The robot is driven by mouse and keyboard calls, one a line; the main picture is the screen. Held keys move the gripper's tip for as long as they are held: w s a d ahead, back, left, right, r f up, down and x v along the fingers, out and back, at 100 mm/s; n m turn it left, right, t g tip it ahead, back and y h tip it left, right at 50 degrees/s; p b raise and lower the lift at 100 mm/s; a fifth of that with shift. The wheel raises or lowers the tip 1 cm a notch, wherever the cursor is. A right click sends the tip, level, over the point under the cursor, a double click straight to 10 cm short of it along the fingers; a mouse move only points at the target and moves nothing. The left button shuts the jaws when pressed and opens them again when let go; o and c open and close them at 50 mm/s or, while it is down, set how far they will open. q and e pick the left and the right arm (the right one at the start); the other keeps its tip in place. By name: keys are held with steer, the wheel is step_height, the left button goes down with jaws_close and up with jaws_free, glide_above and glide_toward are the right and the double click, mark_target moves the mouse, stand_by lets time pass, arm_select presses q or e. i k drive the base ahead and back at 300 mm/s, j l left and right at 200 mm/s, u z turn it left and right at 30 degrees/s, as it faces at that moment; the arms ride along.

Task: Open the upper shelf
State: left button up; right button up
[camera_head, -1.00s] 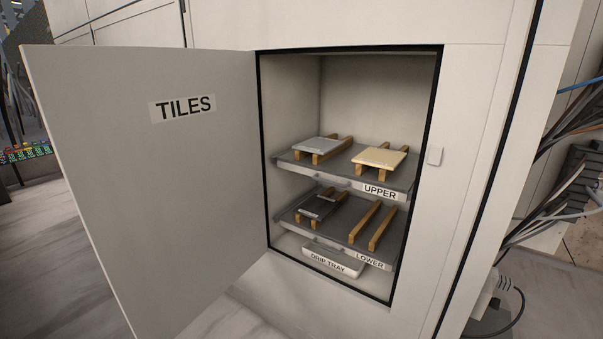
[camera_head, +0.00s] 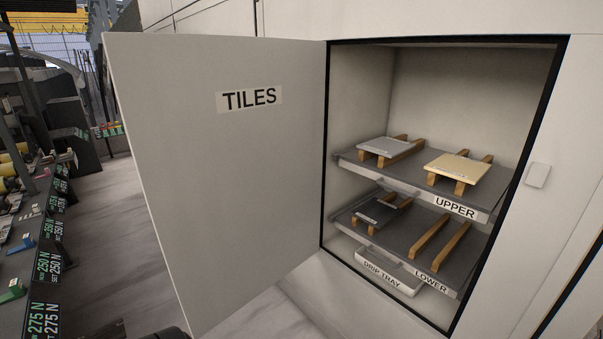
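The upper shelf (camera_head: 417,187) is a dark grey tray labelled UPPER inside the cabinet (camera_head: 344,110). It sits inside the opening, with a small handle (camera_head: 398,187) on its front edge. A grey tile (camera_head: 384,146) lies on wooden rails at its left, and a cream tile (camera_head: 459,167) lies on rails at its right. The cabinet door (camera_head: 225,190), labelled TILES, stands wide open to the left. Neither gripper can be made out; only a dark piece shows at the bottom edge, left of centre.
Below is the lower shelf (camera_head: 398,233), with a dark tile (camera_head: 378,213) on rails at left and bare rails at right. A white drip tray (camera_head: 391,272) is under it. A bench with several numbered displays (camera_head: 45,267) stands at far left. Floor shows between bench and door.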

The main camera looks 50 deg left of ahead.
mark_target(405, 173)
steer(key=j, duration=0.45)
steer(key=i+j+u, duration=0.15)
steer(key=j, duration=0.8)
steer(key=j+z, duration=0.1)
steer(key=j, duration=0.9)
steer(key=k+j, duration=0.15)
steer(key=j, duration=0.85)
steer(key=j+z, duration=0.3)
steer(key=k+j+z, duration=0.1)
steer(key=j+z, duration=0.2)
steer(key=j, duration=0.2)
steer(key=i+l+u, duration=0.15)
steer(key=l+u, duration=0.2)
steer(key=l, duration=0.65)
steer(key=l+u, duration=0.35)
steer(key=l, duration=0.65)
steer(key=i+l+u, duration=0.15)
steer(key=l, duration=0.35)
steer(key=i+l+u, duration=0.15)
steer(key=l, duration=0.35)
steer(key=k, duration=0.05)
